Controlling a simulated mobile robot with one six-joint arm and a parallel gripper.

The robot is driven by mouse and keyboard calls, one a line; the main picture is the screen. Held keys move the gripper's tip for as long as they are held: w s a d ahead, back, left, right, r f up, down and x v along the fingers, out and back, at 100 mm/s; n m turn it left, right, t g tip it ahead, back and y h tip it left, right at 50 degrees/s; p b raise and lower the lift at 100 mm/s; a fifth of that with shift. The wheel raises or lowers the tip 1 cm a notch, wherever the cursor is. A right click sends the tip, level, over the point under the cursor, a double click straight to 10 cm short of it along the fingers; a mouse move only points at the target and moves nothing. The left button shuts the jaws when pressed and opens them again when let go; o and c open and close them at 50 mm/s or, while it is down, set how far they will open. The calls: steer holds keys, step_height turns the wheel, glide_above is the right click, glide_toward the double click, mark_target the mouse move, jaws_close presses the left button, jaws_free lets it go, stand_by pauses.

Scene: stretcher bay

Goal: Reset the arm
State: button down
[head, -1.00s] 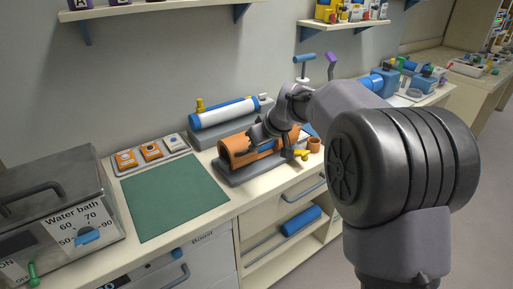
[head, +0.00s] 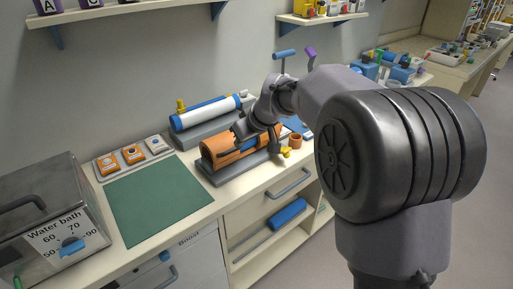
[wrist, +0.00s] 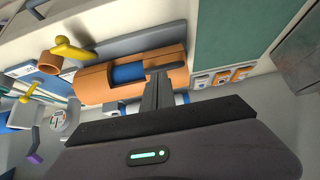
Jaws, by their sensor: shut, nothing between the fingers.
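My gripper (head: 241,130) is at the end of the bent grey arm, just above an orange cylinder (head: 221,152) with a blue inner part on a dark grey base. In the wrist view my gripper's fingers (wrist: 157,84) are together, with nothing between them. They overlap the lower edge of the orange cylinder (wrist: 97,84) in that view; I cannot tell whether they touch it. The cylinder's right part is partly hidden by my arm in the head view.
A blue-and-white tube (head: 207,111) lies behind the cylinder. A yellow handle (head: 286,152) and an orange cup (head: 296,140) are to its right. A green mat (head: 160,200) is clear. A water bath (head: 50,205) stands left. Shelves (head: 130,10) hang above.

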steer(key=s+d+m, duration=0.2)
steer(key=s+m, duration=0.1)
steer(key=s, duration=0.9)
steer(key=s+d+r+m+h, duration=0.1)
steer(key=s+d+m, duration=0.2)
steer(key=s, duration=0.9)
steer(key=s+d+r+m+h, duration=0.1)
steer(key=s+d+m, duration=0.2)
steer(key=s, duration=1)
steer(key=shift+d+m, duration=0.2)
steer(key=shift+m, duration=0.8)
steer(key=shift+s, duration=0.1)
